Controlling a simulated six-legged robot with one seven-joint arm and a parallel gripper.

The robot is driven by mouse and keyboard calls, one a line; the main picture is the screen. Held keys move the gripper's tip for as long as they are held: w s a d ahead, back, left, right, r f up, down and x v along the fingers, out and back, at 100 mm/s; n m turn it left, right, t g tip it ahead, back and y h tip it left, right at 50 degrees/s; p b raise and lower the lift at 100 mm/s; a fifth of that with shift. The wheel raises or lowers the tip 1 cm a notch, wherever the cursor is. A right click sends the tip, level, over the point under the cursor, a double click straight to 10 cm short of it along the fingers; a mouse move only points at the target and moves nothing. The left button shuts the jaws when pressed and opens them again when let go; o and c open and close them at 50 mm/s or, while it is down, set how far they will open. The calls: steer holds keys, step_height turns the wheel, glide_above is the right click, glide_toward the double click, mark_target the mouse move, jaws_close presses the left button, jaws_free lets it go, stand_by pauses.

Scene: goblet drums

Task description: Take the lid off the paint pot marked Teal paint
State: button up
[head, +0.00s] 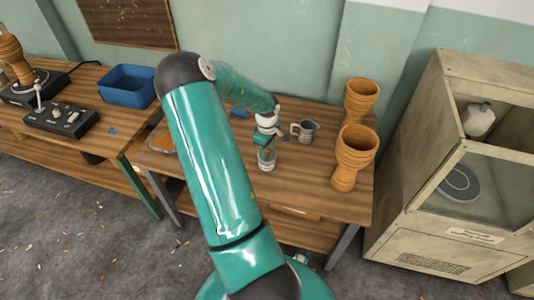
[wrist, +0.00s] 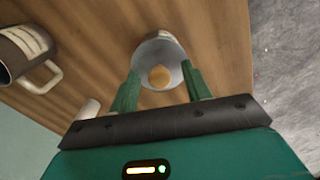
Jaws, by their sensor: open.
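My gripper (head: 266,143) is open above a small clear-grey vessel (head: 267,160) on the wooden table (head: 220,170). In the wrist view my two green fingers (wrist: 160,72) are apart, one on each side of this round vessel (wrist: 148,52). A small tan-orange disc shows at its middle; I cannot tell whether it is a lid part or something inside. Whether the fingers touch the vessel is unclear. I cannot read a Teal paint mark on it, so I cannot confirm that it is the paint pot.
A grey mug (head: 306,131) stands close by; it also shows in the wrist view (wrist: 28,48). Two wooden goblet drums (head: 352,158) stand on the right, one behind the other. A pale cabinet (head: 440,190) stands right of the table.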

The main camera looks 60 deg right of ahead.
steer(key=shift+c, duration=0.2)
jaws_close()
steer(key=shift+r, duration=0.15)
